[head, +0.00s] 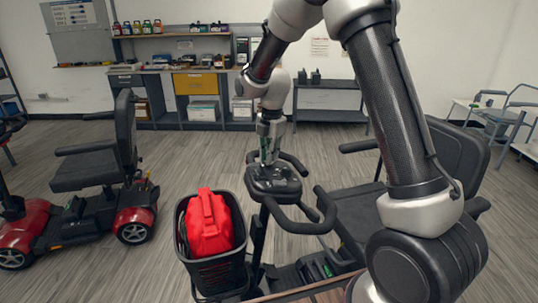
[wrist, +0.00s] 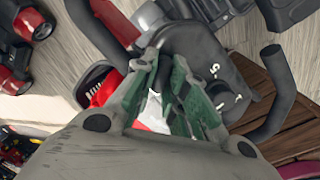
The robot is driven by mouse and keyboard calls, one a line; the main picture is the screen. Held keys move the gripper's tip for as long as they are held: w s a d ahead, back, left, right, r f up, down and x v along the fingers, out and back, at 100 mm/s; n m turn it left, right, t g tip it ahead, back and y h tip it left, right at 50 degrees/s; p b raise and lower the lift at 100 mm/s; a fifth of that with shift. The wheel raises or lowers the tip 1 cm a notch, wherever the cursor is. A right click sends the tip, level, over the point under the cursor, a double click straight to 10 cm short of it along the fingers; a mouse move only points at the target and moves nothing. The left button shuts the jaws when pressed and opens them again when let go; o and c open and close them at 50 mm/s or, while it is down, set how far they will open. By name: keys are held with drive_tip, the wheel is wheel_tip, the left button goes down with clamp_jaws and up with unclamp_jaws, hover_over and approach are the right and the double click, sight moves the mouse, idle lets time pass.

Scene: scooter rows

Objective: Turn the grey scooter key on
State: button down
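The scooter's dark tiller console (head: 275,182) stands in the middle of the head view, with looped handlebars around it. In the wrist view the console (wrist: 205,65) has small white markings on its face. My gripper (head: 268,160) points down at the far part of the console, at or just above its top. In the wrist view my gripper's green-padded fingertips (wrist: 166,66) are close together, with a narrow gap showing dark material between them. I cannot make out the key; it may be hidden by the fingers. Whether the fingers touch anything is unclear.
A black basket (head: 213,268) holding a red bag (head: 208,224) hangs in front of the tiller. The scooter's black seat (head: 365,215) is to the right. A red scooter (head: 130,215) stands at left. A workbench (head: 165,72) lines the back wall, with open floor before it.

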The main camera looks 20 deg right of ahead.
drive_tip(key=shift+m, duration=0.3)
drive_tip(key=m, duration=0.5)
drive_tip(key=shift+w+g, duration=0.2)
drive_tip(key=shift+g, duration=0.1)
drive_tip(key=m, duration=0.6)
drive_tip(key=shift+w+g, duration=0.15)
drive_tip(key=shift+g, duration=0.25)
drive_tip(key=shift+m, duration=0.3)
drive_tip(key=c, duration=1.4)
unclamp_jaws()
drive_tip(key=shift+c, duration=0.2)
wheel_tip(320, 180, up, 12)
drive_tip(key=shift+w+d, duration=0.2)
drive_tip(key=shift+w, duration=0.25)
